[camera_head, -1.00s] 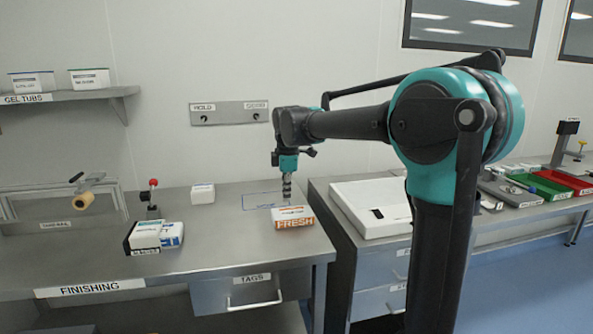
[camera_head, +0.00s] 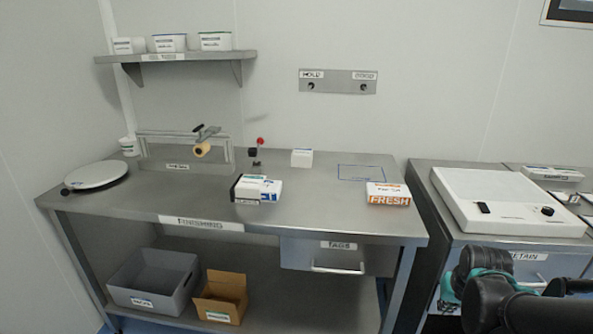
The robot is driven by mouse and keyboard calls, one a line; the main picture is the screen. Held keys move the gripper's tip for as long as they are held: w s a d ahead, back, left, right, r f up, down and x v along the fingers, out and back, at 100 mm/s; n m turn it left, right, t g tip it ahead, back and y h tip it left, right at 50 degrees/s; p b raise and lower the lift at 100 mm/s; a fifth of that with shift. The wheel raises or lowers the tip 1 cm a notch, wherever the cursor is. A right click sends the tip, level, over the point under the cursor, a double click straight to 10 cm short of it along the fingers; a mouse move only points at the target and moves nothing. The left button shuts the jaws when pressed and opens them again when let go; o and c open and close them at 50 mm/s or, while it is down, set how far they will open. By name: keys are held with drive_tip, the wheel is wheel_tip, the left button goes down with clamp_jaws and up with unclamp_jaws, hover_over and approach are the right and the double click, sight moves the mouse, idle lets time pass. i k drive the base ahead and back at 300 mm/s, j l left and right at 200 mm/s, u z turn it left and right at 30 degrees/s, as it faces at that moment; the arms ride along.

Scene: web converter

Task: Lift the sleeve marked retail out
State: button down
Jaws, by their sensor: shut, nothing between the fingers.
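Several small cartons stand on the steel finishing bench. A white carton with a black band (camera_head: 247,190) and a blue-and-white pack (camera_head: 271,190) sit together near the bench's front middle; the band's front label is too small to read. I cannot make out the word retail on any sleeve. A white carton with an orange front marked FRESH (camera_head: 388,199) sits at the bench's right end. My gripper (camera_head: 447,306) is low at the lower right, in front of the drawers, shut and empty, far from the cartons. Its fingertips are small and hard to see.
The finishing bench (camera_head: 310,222) also bears a round white plate (camera_head: 96,175), a roll holder (camera_head: 202,150) and a plain white box (camera_head: 301,158). A grey crate (camera_head: 150,283) and brown box (camera_head: 222,298) stand below. A white flat device (camera_head: 500,197) is right.

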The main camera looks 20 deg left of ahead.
sight(250, 187)
drive_tip(key=u, duration=1.3)
